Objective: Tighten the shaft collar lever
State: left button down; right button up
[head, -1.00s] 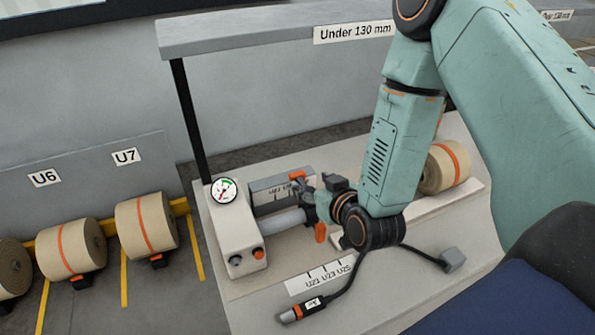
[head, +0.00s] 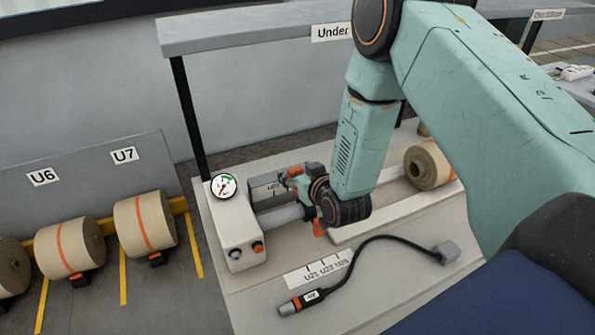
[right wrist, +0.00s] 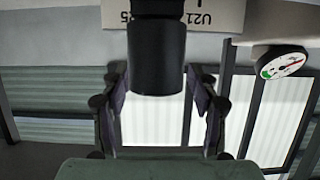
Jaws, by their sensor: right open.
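The grey shaft (head: 281,217) sticks out to the right from the white control unit (head: 233,235). An orange lever (head: 318,228) hangs below the shaft's right end, just under my right gripper (head: 304,190). My right gripper is at that shaft end; its fingers are small and partly hidden by the wrist. In the right wrist view my right gripper (right wrist: 160,100) has its two fingers spread wide. A dark cylinder (right wrist: 157,58) shows between and beyond them, with no visible contact. The collar itself is mostly hidden. My left gripper is not in view.
A black cable with an orange-banded plug (head: 297,303) lies in front. A kraft roll (head: 427,165) sits at right; more rolls (head: 145,224) stand at left.

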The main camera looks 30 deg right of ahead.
jog(key=shift+w+d+f, duration=0.25)
jog(key=shift+w+d, duration=0.05)
jog(key=c, duration=0.6)
jog(key=shift+a+r, duration=0.1)
jog(key=shift+a, duration=0.1)
jog(key=c, duration=0.4)
jog(key=shift+d, duration=0.1)
grip_shut()
